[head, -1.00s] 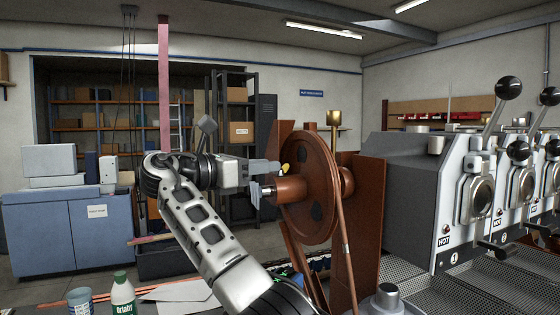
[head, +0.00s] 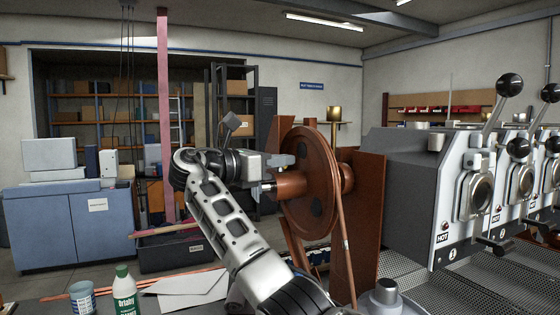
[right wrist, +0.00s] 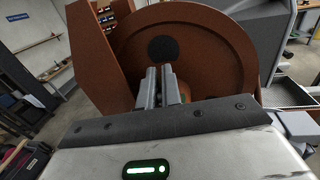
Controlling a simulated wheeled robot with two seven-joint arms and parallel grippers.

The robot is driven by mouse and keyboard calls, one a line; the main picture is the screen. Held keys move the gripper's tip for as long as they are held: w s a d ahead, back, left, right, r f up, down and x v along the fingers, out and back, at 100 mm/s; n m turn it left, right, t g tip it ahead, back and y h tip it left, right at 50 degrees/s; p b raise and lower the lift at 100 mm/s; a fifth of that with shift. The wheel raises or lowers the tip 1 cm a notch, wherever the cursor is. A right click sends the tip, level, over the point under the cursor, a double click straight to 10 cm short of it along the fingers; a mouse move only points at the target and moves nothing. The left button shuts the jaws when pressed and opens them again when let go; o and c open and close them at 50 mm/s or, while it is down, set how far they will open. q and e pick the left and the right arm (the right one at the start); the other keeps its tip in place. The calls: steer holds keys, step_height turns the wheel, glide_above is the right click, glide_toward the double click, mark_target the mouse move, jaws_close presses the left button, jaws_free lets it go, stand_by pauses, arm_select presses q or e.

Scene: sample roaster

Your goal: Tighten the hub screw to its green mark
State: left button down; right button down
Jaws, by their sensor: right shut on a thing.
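The brown wheel (head: 318,180) stands upright with its hub (head: 291,186) sticking out toward the left. My right gripper (head: 284,160) is at the upper side of the hub, its fingers close together. In the right wrist view the fingers (right wrist: 159,87) point at the wheel (right wrist: 215,50) and are shut on the hub screw, which they hide. My left gripper is not in view.
A brown upright plate (head: 365,210) stands behind the wheel, with the grey roaster (head: 400,185) to its right.

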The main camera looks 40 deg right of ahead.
steer(key=shift+g, duration=0.3)
steer(key=shift+r+m+g+y, duration=0.15)
steer(key=shift+m+g+y, duration=0.15)
steer(key=shift+m+g, duration=1.2)
steer(key=shift+g, duration=0.5)
steer(key=c, duration=1.6)
jaws_free()
